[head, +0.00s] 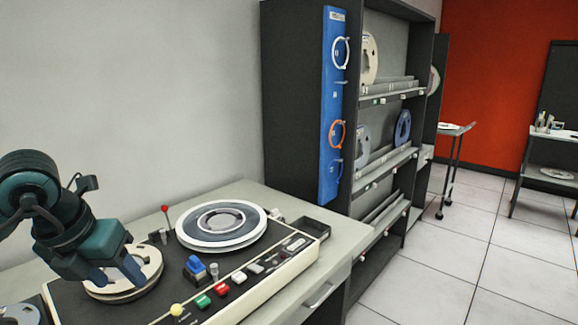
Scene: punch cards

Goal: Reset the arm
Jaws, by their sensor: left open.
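My left gripper (117,275) comes in from the left, dark teal with blue-grey fingers. Its fingers are open and point down over a cream tape reel (147,284) on the left part of a tape deck. The fingers overlap the reel in this view; I cannot tell whether they touch it. My left arm's wrist hides part of the reel and deck. My right gripper does not show.
The deck (297,262) sits on a grey counter (340,238), with a second reel (222,225), a red-knobbed lever (166,213) and coloured buttons. A tall reel shelf (293,110) stands beyond. Tiled floor (440,250) is open at right; a cart (455,130) stands farther back.

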